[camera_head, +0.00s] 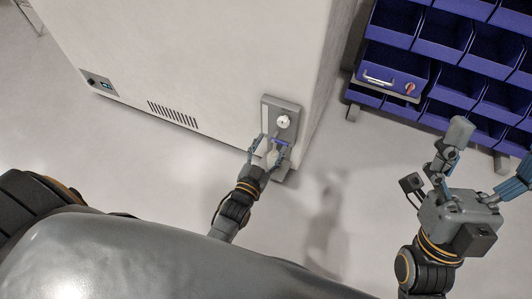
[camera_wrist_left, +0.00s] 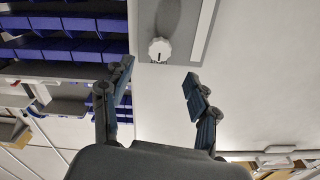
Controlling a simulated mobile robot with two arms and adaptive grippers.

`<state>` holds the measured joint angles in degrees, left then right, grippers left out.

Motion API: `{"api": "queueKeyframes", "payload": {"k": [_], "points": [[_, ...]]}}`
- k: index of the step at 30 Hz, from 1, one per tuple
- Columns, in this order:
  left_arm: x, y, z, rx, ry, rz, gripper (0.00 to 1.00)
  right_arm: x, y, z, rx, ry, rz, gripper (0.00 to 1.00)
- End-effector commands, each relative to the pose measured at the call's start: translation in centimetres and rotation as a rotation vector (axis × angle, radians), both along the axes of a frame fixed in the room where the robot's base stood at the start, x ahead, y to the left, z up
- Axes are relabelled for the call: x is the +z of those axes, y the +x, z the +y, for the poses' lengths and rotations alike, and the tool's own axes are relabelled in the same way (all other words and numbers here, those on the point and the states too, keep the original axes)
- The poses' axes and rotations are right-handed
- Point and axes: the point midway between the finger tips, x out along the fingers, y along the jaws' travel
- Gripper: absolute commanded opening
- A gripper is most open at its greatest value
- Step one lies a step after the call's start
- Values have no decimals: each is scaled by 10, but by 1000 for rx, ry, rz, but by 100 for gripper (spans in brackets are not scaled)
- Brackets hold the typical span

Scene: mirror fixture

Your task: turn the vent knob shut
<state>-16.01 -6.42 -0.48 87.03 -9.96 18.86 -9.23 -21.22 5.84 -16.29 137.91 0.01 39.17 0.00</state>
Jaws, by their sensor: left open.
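The vent knob (camera_head: 283,121) is a small round white dial on an upright grey plate (camera_head: 268,104). The plate is fixed to the side of a large white cabinet. My left gripper (camera_head: 268,149) is in front of the lower part of the plate, just below the knob, fingers spread and empty. In the left wrist view the knob (camera_wrist_left: 160,49) lies just beyond the gap between the open fingertips (camera_wrist_left: 158,77), not touched by them. A dark mark shows on its lower edge. My right gripper (camera_head: 492,149) is at the right, open and empty, away from the plate.
The white cabinet (camera_head: 215,60) has a vent slot (camera_head: 172,114) and a small dark panel (camera_head: 98,82) low on its front. A rack of blue bins (camera_head: 470,45) stands at the right, with a handled blue box (camera_head: 392,72) bearing a red switch. The floor between is clear.

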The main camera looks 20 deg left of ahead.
Motion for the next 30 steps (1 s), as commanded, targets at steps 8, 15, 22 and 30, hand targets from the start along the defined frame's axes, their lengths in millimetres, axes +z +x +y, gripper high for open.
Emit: {"api": "queueKeyframes", "payload": {"k": [8,15,22,30], "points": [[0,-29,1,-1,0,0,60,0,0,0,0,0,0,86],[0,-30,1,0,1,-1,60,0,0,0,0,0,0,86],[0,-29,1,0,1,0,60,0,0,0,-1,0,-1,86],[46,-22,-2,-21,-17,-108,60,0,0,0,0,1,0,86]]}}
